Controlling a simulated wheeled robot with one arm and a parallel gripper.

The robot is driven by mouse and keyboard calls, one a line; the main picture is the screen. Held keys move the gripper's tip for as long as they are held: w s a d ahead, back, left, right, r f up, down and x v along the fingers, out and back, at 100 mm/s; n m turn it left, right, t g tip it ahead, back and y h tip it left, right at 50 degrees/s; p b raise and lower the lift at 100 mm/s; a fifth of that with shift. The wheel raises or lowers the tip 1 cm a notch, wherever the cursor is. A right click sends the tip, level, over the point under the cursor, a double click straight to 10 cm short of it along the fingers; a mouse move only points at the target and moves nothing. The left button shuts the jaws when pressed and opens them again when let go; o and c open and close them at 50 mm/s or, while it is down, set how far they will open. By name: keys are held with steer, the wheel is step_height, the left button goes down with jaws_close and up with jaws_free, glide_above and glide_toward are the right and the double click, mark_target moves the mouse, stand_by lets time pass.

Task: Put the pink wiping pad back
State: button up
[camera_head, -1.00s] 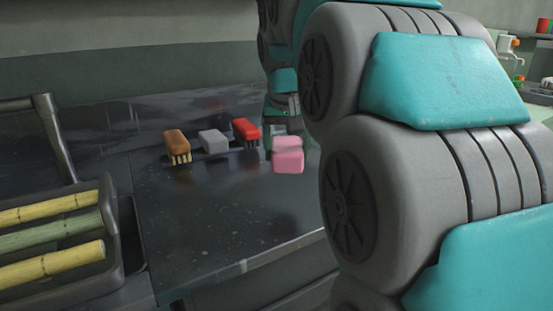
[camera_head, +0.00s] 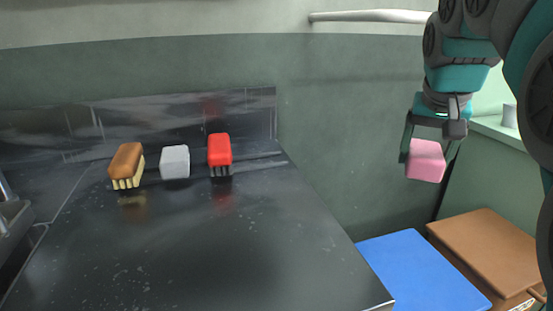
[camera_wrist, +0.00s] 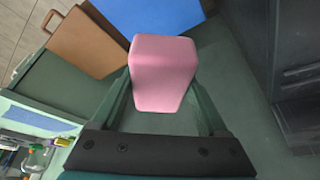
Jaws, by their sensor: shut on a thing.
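The pink wiping pad (camera_head: 426,161) is a small rounded block held between the fingers of my gripper (camera_head: 428,150) at the right of the head view. My gripper is shut on it and holds it in the air, to the right of the dark metal counter (camera_head: 230,250) and clear of it. In the wrist view the pink pad (camera_wrist: 162,75) sits between both fingers of my gripper (camera_wrist: 162,95). A brown brush (camera_head: 126,163), a grey block (camera_head: 175,162) and a red brush (camera_head: 219,152) stand in a row on the counter's back part.
A blue surface (camera_head: 420,268) and a brown wooden box (camera_head: 488,252) lie low at the right, below my gripper. They also show at the top of the wrist view. The counter's front area is clear. A pale ledge with a cup (camera_head: 509,116) is at far right.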

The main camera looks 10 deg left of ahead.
steer(key=s+a+n+y+b, duration=0.25)
steer(key=a+n, duration=0.55)
steer(key=a, duration=2.4)
steer(key=shift+y, duration=0.25)
steer(key=w+p, duration=0.1)
steer(key=w, duration=0.4)
steer(key=w+f+p, duration=0.1)
steer(key=w, duration=0.4)
steer(key=w+f+p, duration=0.1)
steer(key=w, duration=0.4)
steer(key=shift+w+a, duration=0.2)
steer(key=shift+w, duration=0.05)
steer(key=shift+f, duration=1.8)
steer(key=shift+f, duration=0.15)
steer(key=shift+f, duration=0.5)
steer(key=o, duration=1.5)
